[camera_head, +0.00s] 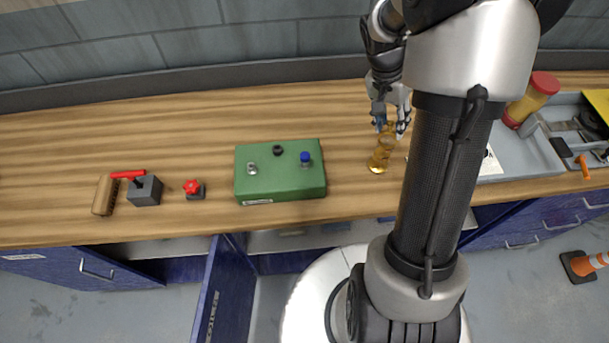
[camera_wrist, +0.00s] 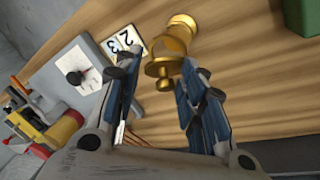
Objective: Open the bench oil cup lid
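The brass oil cup (camera_head: 378,162) stands on the wooden bench, right of the green box. In the wrist view the brass oil cup (camera_wrist: 175,42) lies just beyond my fingertips, with a rounded brass end and small tab (camera_wrist: 164,84) towards me. I cannot tell whether its lid is open or shut. My gripper (camera_head: 390,126) is above and close to the cup, pointing down. In the wrist view my gripper (camera_wrist: 157,72) is open, one finger on each side of the cup's near end. No clear contact shows.
A green box (camera_head: 280,183) with knobs sits to the left. The bench between box and cup is clear.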

